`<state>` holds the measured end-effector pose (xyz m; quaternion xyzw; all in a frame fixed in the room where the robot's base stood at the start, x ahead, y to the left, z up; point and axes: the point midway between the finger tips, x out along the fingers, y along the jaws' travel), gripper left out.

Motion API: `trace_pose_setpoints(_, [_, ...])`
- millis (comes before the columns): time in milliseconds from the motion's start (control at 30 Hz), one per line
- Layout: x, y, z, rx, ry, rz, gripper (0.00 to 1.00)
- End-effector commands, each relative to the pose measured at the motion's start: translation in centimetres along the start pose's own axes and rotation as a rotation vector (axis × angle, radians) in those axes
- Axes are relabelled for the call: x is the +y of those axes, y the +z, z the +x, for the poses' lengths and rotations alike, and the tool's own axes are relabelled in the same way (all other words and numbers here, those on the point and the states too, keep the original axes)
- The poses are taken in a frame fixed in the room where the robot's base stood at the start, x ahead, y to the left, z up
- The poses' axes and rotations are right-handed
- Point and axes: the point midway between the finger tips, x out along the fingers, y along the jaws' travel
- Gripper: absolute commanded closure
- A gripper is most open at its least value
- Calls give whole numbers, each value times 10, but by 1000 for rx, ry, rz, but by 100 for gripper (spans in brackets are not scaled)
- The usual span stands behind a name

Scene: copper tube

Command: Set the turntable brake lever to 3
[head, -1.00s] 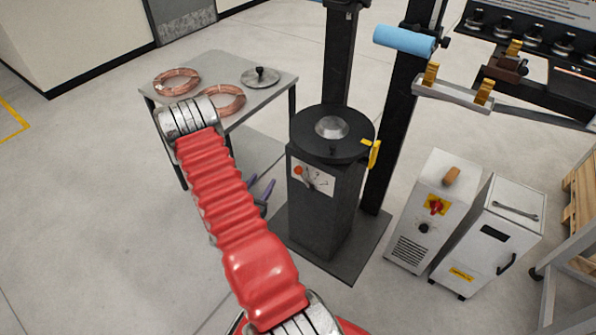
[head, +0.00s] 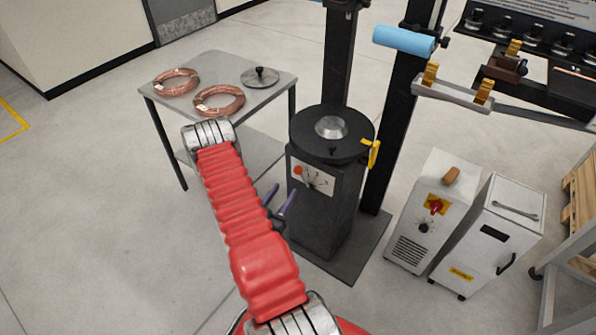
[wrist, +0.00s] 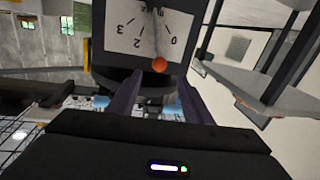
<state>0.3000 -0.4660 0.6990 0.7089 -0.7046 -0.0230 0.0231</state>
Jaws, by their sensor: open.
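The brake lever's orange ball knob (head: 298,170) is on the white dial plate (head: 322,184) on the front of the dark turntable pedestal (head: 325,218). In the wrist view the dial plate (wrist: 120,42) appears upside down with its numbers. There the orange knob (wrist: 159,64) shows between the 0 and the neighbouring marks, closer to the 0 end than to the 3. My gripper (head: 281,192) is open in front of the pedestal, below and left of the dial. In the wrist view my fingers (wrist: 159,82) stand on either side of the knob's line, with nothing between them.
A grey table (head: 215,68) with copper coils (head: 219,100) and a lidded disc (head: 260,77) stands behind left. A yellow piece (head: 374,154) sticks out at the turntable's (head: 333,132) right edge. White cabinets (head: 432,212) stand right. The floor at left is clear.

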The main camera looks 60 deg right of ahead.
Motion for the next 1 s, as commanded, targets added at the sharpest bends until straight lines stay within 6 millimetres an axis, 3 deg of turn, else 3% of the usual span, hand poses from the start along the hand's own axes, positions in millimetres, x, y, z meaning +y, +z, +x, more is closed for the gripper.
trace_pose_setpoints(700, [1,0,105,1,2,0,55])
trace_pose_setpoints(1000, [0,0,126,0,0,-1,55])
